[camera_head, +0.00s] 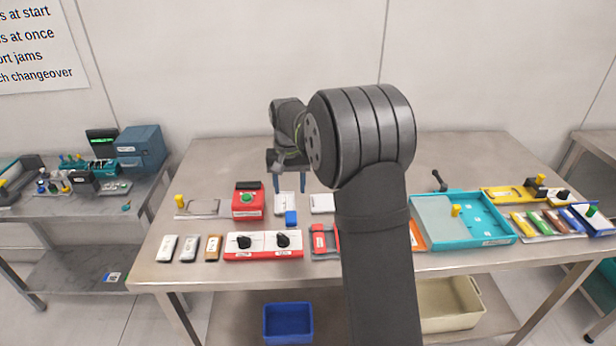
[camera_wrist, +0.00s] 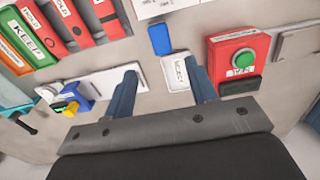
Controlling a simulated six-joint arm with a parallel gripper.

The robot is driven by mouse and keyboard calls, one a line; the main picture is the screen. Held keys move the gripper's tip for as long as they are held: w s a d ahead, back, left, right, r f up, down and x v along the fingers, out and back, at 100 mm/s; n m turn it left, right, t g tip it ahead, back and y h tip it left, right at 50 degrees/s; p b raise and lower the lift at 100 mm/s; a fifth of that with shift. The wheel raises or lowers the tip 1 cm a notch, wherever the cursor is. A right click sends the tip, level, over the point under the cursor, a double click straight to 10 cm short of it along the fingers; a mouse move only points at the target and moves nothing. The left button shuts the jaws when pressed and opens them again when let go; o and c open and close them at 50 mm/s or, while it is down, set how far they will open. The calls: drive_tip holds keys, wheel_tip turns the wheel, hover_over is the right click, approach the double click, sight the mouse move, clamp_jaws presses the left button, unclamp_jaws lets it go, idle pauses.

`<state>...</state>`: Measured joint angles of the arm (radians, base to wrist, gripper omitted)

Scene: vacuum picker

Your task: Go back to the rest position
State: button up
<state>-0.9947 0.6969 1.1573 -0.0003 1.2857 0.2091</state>
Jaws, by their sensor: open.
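A red box with a green button (camera_wrist: 232,62) stands to the right of the fingers. In the head view this red box (camera_head: 247,206) is left of my gripper. My arm hides part of the table's middle right.
A red and white panel with two black knobs (camera_head: 264,253) lies at the front. A teal tray (camera_head: 487,239) and several coloured pieces fill the right side. A blue bin (camera_head: 288,322) is below. The back of the table (camera_head: 225,155) is largely bare.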

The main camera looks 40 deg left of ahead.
sight(291, 217)
drive_tip(key=shift+f, duration=4.3)
drive_tip(key=shift+f, duration=0.1)
drive_tip(key=shift+f, duration=1.65)
drive_tip(key=r, duration=0.3)
drive_tip(key=d+r, duration=0.1)
drive_tip(key=r, duration=0.1)
drive_tip(key=shift+w, duration=0.3)
drive_tip(key=w+d+r, duration=0.5)
drive_tip(key=d+r, duration=0.1)
drive_tip(key=d, duration=0.5)
drive_tip(key=w+d+f+m, duration=0.1)
drive_tip(key=d, duration=0.3)
drive_tip(key=w+d+f, duration=0.1)
drive_tip(key=d+f, duration=0.1)
drive_tip(key=d, duration=0.2)
drive_tip(key=w+d+f+m, duration=0.1)
drive_tip(key=d+f, duration=0.1)
drive_tip(key=d, duration=0.3)
drive_tip(key=shift+w+f+m, duration=0.2)
drive_tip(key=shift+m, duration=0.1)
drive_tip(key=s+d+f+m, duration=0.1)
drive_tip(key=d+f+m, duration=0.3)
drive_tip(key=d, duration=1.2)
drive_tip(key=w+d+f+m, duration=0.1)
drive_tip(key=w+d+f, duration=0.4)
drive_tip(key=d+f, duration=0.2)
drive_tip(key=shift+d+f, duration=0.15)
drive_tip(key=shift+f, duration=0.4)
drive_tip(key=shift+o, duration=0.5)
